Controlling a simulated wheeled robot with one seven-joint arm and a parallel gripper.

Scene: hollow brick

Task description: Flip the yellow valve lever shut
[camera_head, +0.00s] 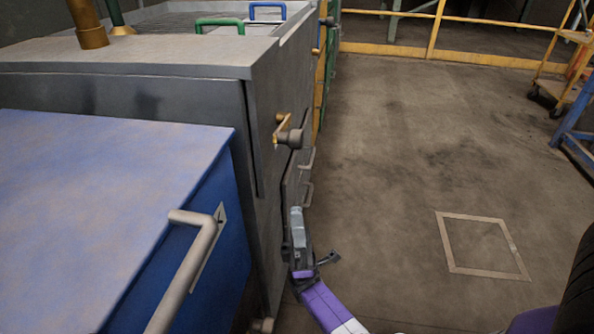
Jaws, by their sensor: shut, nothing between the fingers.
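The yellow valve lever (281,128) is on the side face of the grey metal cabinet, mounted on a dark, rounded valve body (292,138). The lever looks slanted, but its exact angle is hard to tell at this size. My gripper (297,215) is below the lever and a little to its right, close beside the cabinet's side. It points up and is apart from the lever. Its fingers are together, with nothing seen between them.
A blue box (90,190) with a pale bar handle (190,265) stands at front left. Open concrete floor (410,150) lies right.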

